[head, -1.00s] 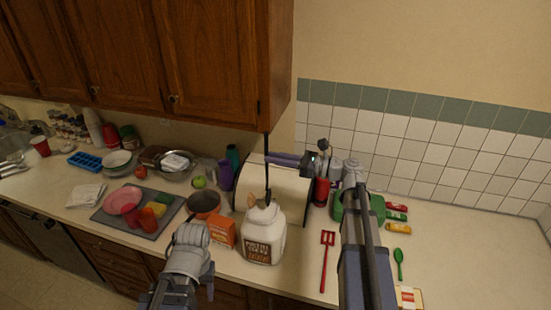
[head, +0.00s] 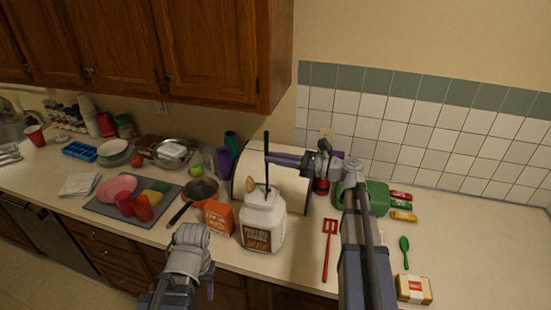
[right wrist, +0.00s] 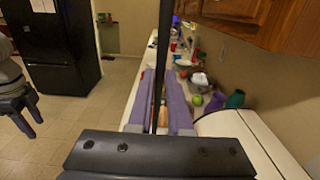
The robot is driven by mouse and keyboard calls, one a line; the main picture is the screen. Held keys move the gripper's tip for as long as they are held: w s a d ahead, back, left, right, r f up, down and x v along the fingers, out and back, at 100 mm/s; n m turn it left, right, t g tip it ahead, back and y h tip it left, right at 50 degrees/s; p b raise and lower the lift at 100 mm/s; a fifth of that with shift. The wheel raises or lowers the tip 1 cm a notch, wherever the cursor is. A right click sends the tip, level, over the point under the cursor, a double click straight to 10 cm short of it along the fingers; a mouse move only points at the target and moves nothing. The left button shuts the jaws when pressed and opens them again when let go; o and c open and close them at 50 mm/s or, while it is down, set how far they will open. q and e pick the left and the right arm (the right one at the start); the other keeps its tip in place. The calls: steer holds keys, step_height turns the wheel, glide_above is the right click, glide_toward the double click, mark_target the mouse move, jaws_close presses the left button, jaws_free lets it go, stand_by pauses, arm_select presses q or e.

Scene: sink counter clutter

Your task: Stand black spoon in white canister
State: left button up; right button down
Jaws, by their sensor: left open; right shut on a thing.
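The white canister (head: 263,226) stands upright on the counter with a brown label. The black spoon (head: 267,143) is upright, its lower part reaching down to the canister's mouth; its lower end is hidden. My right gripper (head: 268,157) is shut on the black spoon above the canister. In the right wrist view the spoon (right wrist: 161,75) runs between the purple fingers (right wrist: 165,100). A wooden utensil (head: 246,189) also shows at the canister's mouth. My left gripper (right wrist: 27,128) is open and empty at the left of the right wrist view, away from the canister; the head view does not show its fingers clearly.
An orange box (head: 219,217) and a dark pan (head: 201,190) stand left of the canister. A white rounded bread box (head: 290,186) is close behind it. A red spatula (head: 329,235) lies to the right.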

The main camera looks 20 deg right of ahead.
steer(key=shift+f+b, duration=1.9)
steer(key=shift+f, duration=0.3)
steer(key=c, duration=0.8)
jaws_free()
steer(key=shift+o, duration=0.2)
glide_toward(269, 168)
steer(key=shift+w+f, duration=0.1)
steer(key=shift+f, duration=0.05)
